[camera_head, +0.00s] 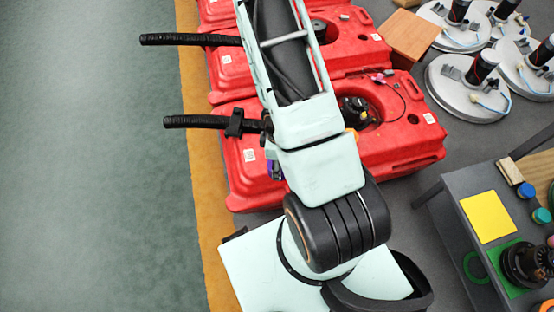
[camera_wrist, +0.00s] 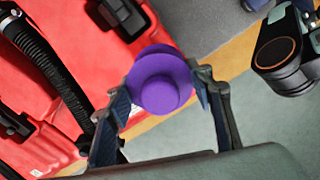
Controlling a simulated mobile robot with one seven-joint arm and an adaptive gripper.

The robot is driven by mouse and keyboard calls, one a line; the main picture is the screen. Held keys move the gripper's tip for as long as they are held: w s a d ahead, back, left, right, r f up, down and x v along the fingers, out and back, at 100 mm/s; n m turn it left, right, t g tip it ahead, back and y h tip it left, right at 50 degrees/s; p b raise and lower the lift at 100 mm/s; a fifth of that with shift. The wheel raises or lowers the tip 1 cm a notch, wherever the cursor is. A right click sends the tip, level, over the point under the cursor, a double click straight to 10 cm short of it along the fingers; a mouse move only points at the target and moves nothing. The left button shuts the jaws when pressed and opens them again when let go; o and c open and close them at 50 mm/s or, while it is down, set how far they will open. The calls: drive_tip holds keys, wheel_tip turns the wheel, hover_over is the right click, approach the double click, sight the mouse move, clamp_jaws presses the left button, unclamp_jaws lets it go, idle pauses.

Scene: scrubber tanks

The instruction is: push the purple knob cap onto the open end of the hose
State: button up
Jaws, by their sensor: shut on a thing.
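The purple knob cap (camera_wrist: 160,85) is round, with a wide flange and a smaller raised disc. In the wrist view it sits between the two fingers of my gripper (camera_wrist: 162,97), which is shut on it. A small purple patch of it shows beside my arm in the head view (camera_head: 276,170); most of the gripper is hidden there. A black ribbed hose (camera_head: 204,121) sticks out left from the nearer red tank (camera_head: 410,140), close to the gripper. A ribbed hose also runs down the left of the wrist view (camera_wrist: 52,78). I cannot clearly see its open end there.
A second red tank (camera_head: 350,45) with another black hose (camera_head: 190,40) lies behind. A grey table (camera_head: 460,235) with a yellow sheet stands at right. White round bases (camera_head: 465,90) stand at upper right. The green floor (camera_head: 90,200) at left is clear.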

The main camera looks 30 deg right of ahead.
drive_tip(key=shift+r+p, duration=1.35)
drive_tip(key=shift+r, duration=0.45)
wheel_tip(320, 180, down, 4)
drive_tip(key=b, duration=0.3)
drive_tip(key=shift+f+b, duration=0.15)
drive_tip(key=shift+b, duration=0.2)
drive_tip(key=shift+w, duration=0.1)
drive_tip(key=w+f, duration=0.2)
drive_tip(key=w, duration=0.2)
drive_tip(key=w+d+f, duration=0.1)
drive_tip(key=w+f, duration=0.2)
drive_tip(key=w, duration=0.1)
drive_tip(key=w+d+f, duration=0.1)
drive_tip(key=w+f, duration=0.2)
drive_tip(key=w, duration=0.1)
drive_tip(key=shift+d, duration=0.25)
drive_tip(key=shift+w+d+f+b, duration=0.1)
drive_tip(key=shift+w+f+b, duration=0.25)
drive_tip(key=shift+w+f, duration=0.15)
drive_tip(key=shift+w+d+f+b, duration=0.1)
drive_tip(key=shift+w+f+b, duration=0.1)
drive_tip(key=shift+f, duration=0.65)
drive_tip(key=shift+w+f+b, duration=0.1)
drive_tip(key=shift+f+b, duration=0.1)
drive_tip(key=shift+f, duration=0.65)
